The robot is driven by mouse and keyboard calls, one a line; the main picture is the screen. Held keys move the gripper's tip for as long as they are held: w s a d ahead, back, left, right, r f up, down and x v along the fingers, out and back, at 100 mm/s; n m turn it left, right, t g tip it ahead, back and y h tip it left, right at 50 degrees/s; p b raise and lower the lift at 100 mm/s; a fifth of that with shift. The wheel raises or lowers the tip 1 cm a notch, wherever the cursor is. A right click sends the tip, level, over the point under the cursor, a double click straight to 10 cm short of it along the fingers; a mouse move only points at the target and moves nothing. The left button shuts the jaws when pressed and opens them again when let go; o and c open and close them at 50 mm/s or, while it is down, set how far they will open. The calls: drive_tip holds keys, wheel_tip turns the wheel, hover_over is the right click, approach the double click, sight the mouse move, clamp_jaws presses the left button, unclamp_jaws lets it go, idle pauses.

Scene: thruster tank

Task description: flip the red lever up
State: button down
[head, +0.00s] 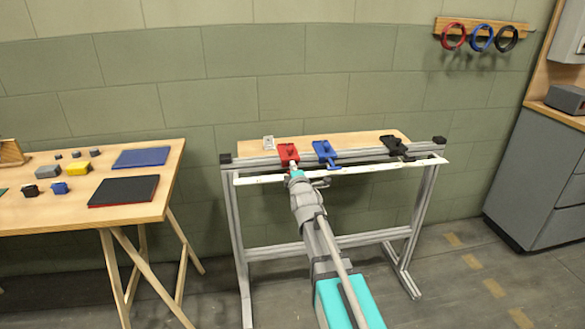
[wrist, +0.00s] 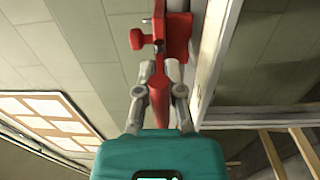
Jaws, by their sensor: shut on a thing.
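The red lever (head: 288,153) sits at the left of a row of levers on a board on the metal frame. Its red mount (wrist: 176,42) fills the upper middle of the wrist view. My gripper (head: 296,174) reaches the lever from the front. In the wrist view my gripper (wrist: 159,76) has a finger on each side of the red handle and is shut on it. The lever's exact tilt is hard to tell, and my gripper partly hides its near end in the head view.
A blue lever (head: 325,152) and a black lever (head: 395,146) stand to the right on the same board. A white rail (head: 380,168) runs along the frame's front. A wooden table (head: 90,215) with blocks is at left, a grey cabinet (head: 535,180) at right.

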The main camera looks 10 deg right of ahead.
sight(291, 159)
drive_tip(key=shift+r+p, duration=0.25)
drive_tip(key=shift+p, duration=0.35)
drive_tip(key=r+g+p, duration=0.1)
drive_tip(key=g+p, duration=0.1)
drive_tip(key=p, duration=0.3)
drive_tip(key=shift+w+d+r+g, duration=0.1)
drive_tip(key=shift+r+g, duration=0.05)
drive_tip(key=shift+g, duration=0.25)
drive_tip(key=g+p, duration=0.1)
drive_tip(key=p, duration=0.2)
drive_tip(key=r+g+p, duration=0.1)
drive_tip(key=g+p, duration=0.1)
drive_tip(key=p, duration=0.1)
drive_tip(key=w+g+p, duration=0.1)
drive_tip(key=g+p, duration=0.1)
drive_tip(key=p, duration=0.1)
drive_tip(key=shift+r, duration=0.25)
drive_tip(key=g+p, duration=0.2)
drive_tip(key=p, duration=0.1)
drive_tip(key=w+g+p, duration=0.1)
drive_tip(key=shift+r+g+p, duration=0.25)
drive_tip(key=shift+g+p, duration=0.1)
drive_tip(key=shift+g, duration=0.05)
drive_tip(key=shift+w+g+p, duration=0.15)
drive_tip(key=shift+g+p, duration=0.5)
drive_tip(key=shift+g, duration=0.55)
drive_tip(key=shift+f, duration=0.1)
